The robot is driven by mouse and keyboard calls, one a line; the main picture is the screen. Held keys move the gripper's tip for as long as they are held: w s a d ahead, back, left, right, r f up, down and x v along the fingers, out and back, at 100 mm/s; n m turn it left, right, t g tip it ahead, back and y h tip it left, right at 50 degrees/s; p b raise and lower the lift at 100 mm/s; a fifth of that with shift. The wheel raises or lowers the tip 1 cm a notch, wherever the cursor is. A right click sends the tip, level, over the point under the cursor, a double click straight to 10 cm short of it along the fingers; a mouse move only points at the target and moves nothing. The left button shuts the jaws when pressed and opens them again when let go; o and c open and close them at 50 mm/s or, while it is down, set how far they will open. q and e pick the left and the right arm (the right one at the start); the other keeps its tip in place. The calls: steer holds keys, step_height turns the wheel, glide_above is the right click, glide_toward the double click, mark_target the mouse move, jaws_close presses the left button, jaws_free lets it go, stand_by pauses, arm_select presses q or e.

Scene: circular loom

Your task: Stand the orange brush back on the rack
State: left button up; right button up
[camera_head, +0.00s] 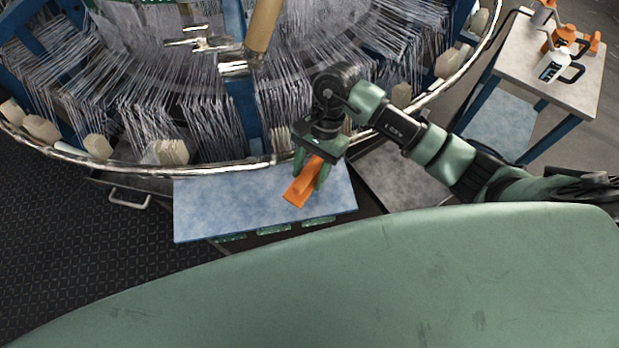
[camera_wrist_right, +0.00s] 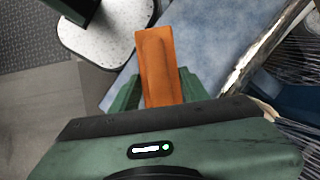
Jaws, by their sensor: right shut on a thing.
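The orange brush (camera_head: 302,186) is in my right gripper (camera_head: 312,172), over the blue-grey tabletop in front of the loom. The gripper is shut on it, with green fingers on either side of the brush. In the right wrist view the brush (camera_wrist_right: 159,62) sticks out beyond the fingers (camera_wrist_right: 160,92). I cannot tell whether the brush touches the tabletop. I cannot make out a rack for certain in either view. My left gripper does not show.
The blue-grey tabletop (camera_head: 225,205) is otherwise bare. The circular loom (camera_head: 150,80) with its metal rim and many threads stands right behind it.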

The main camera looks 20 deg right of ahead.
mark_target(310, 182)
step_height(310, 182, down, 4)
steer(key=shift+r, duration=0.1)
steer(key=shift+f, duration=0.25)
steer(key=o, duration=1.2)
steer(key=shift+r, duration=0.1)
